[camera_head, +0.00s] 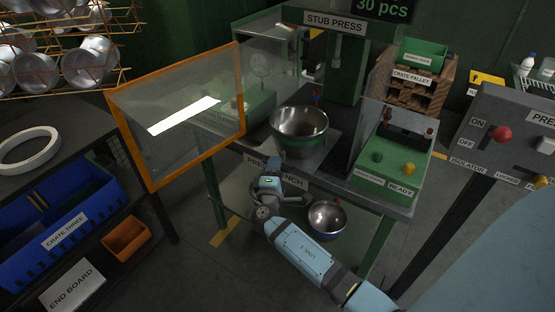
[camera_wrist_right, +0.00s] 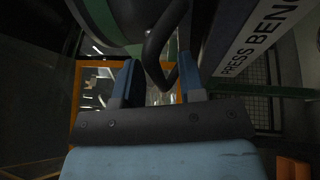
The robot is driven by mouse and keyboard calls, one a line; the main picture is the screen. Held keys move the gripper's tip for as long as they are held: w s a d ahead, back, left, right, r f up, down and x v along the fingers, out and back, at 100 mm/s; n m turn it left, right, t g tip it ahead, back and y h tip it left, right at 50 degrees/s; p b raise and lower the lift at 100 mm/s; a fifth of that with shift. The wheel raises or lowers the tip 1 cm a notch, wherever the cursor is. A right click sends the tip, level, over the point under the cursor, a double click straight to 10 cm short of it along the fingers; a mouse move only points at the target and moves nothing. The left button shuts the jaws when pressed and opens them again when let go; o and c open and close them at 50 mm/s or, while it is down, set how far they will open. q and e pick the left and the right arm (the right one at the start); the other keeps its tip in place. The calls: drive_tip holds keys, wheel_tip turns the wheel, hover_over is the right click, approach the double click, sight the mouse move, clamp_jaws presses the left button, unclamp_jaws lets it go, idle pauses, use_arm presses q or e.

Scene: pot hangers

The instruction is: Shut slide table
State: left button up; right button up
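The slide table appears to be the dark plate (camera_head: 262,139) at the front of the press bench, out in front of the press. A steel bowl (camera_head: 299,122) sits on a round green die (camera_head: 304,152) there. In the right wrist view a black bent handle (camera_wrist_right: 158,52) hangs below the bench front. My right gripper (camera_head: 270,167) is just below the bench's front edge. In the right wrist view its two fingers (camera_wrist_right: 158,82) stand apart, with the lower bend of the handle between them. I cannot tell whether they touch it. My left gripper is not in view.
An orange-framed clear guard (camera_head: 194,158) stands open at the left of the bench. A second bowl (camera_head: 327,218) is on the lower shelf. A green control box (camera_head: 386,168) is at the bench's right. A grey panel (camera_head: 487,125) stands at the far right.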

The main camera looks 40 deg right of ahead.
sight(288, 156)
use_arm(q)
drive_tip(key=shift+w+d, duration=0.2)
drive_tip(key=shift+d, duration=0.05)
use_arm(e)
drive_tip(key=shift+w+d, duration=0.15)
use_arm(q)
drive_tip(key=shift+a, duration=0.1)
use_arm(e)
clamp_jaws()
drive_tip(key=w+d+b, duration=0.1)
drive_tip(key=d, duration=0.1)
drive_tip(key=w+d+b, duration=0.1)
drive_tip(key=d, duration=0.1)
drive_tip(key=d+b, duration=0.1)
drive_tip(key=d, duration=0.1)
drive_tip(key=shift+w+d, duration=0.35)
drive_tip(key=shift+w, duration=0.05)
drive_tip(key=shift+w+d+r, duration=0.1)
drive_tip(key=shift+d, duration=0.15)
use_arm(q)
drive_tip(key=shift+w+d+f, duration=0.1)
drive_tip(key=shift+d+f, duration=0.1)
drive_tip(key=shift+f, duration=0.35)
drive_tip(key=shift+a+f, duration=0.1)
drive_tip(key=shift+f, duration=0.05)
use_arm(e)
unclamp_jaws()
